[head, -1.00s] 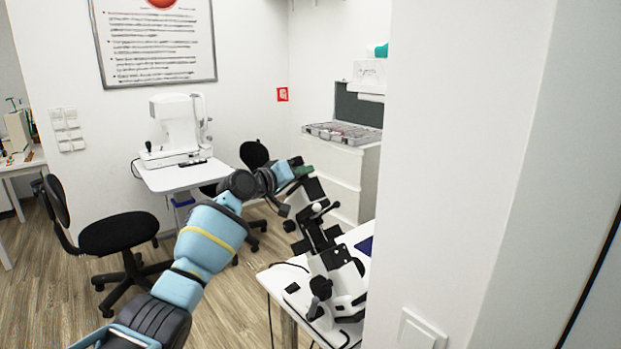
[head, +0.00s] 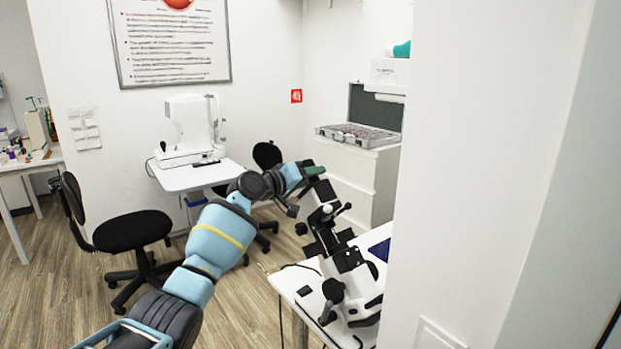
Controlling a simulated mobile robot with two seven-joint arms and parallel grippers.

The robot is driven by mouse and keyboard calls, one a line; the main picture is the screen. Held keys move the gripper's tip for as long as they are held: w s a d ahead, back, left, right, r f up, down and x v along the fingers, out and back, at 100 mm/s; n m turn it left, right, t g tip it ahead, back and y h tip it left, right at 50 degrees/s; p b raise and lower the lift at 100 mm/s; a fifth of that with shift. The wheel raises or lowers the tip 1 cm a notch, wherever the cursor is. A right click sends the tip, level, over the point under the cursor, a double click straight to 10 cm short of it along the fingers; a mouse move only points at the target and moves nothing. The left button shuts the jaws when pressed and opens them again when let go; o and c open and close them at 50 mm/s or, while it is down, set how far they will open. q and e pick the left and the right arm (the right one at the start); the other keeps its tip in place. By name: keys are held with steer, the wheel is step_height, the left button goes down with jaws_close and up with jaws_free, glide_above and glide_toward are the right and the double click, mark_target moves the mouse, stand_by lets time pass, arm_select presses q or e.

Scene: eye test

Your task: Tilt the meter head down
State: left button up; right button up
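The meter (head: 345,272) is a black and white instrument on a white table at the lower right. Its dark upper part, which I take as the meter head (head: 318,192), leans up and left. My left gripper (head: 304,180) is at the top of this head, beside or touching it. A small dark green piece (head: 314,170) shows there. The fingertips are small and overlap the dark head, so I cannot tell whether they are open or shut. My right gripper is not in view.
A white wall edge (head: 470,180) stands close on the right and hides part of the instrument table (head: 288,283). A black chair (head: 130,231) stands left of my arm. Behind are a white table (head: 230,172) with a white device (head: 190,130), and a cabinet (head: 345,185) with an open case.

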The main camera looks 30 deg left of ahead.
arm_select(q)
steer(key=shift+d+r, duration=0.1)
steer(key=shift+d, duration=0.05)
steer(key=f+v, duration=0.1)
steer(key=v, duration=0.7)
steer(key=shift+r, duration=0.4)
steer(key=shift+w, duration=0.1)
